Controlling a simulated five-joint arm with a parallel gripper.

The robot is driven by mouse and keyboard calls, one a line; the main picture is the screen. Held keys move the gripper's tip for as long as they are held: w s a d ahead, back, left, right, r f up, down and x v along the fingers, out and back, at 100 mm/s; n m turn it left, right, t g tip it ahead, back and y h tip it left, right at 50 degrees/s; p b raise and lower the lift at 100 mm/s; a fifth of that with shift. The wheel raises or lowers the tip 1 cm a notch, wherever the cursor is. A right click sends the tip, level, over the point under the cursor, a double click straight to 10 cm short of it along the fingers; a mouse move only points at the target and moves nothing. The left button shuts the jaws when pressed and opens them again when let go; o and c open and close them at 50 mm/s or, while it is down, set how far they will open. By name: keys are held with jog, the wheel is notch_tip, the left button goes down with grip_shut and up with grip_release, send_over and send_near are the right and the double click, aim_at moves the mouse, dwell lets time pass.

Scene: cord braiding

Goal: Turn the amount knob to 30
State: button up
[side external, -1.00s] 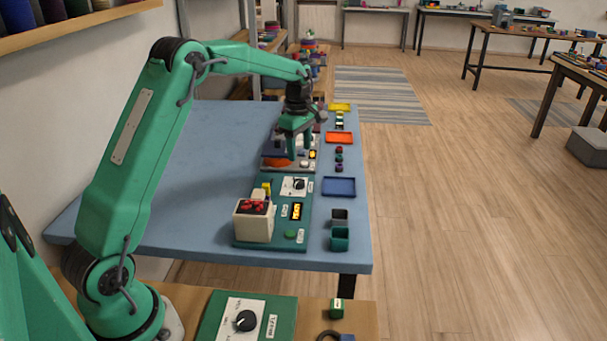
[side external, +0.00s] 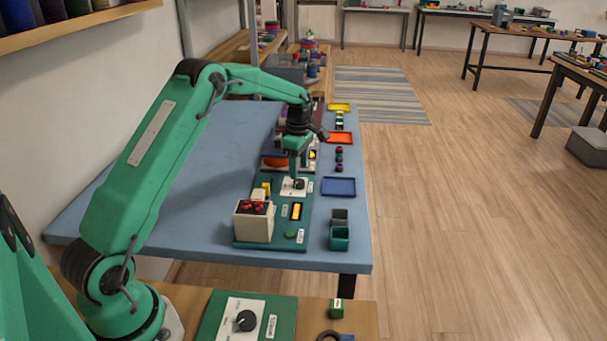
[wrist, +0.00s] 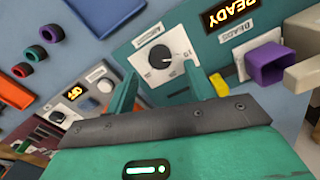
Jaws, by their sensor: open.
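The amount knob (wrist: 160,57) is a black round knob on a white dial plate (wrist: 180,45), on the teal panel (side external: 270,236). A small label that seems to read AMOUNT sits beside it in the wrist view. The knob's pointer and exact setting are too small to read. My gripper (wrist: 164,80) is open, its two green fingers on either side of the knob's near side in the wrist view. In the side view my gripper (side external: 297,176) points down right at the dial; the knob (side external: 299,184) is partly hidden. I cannot tell whether the fingers touch it.
The same panel carries a READY display (wrist: 230,12), a yellow piece (wrist: 219,86), a purple cup (wrist: 265,62) and a cream box (side external: 252,226). A blue tray (side external: 339,187) and small bins (side external: 339,238) stand to the right. Another panel with a knob (side external: 246,321) is nearest the camera.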

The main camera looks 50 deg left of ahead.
aim_at(299, 181)
jog(key=shift+f, duration=2.3)
jog(key=c, duration=1)
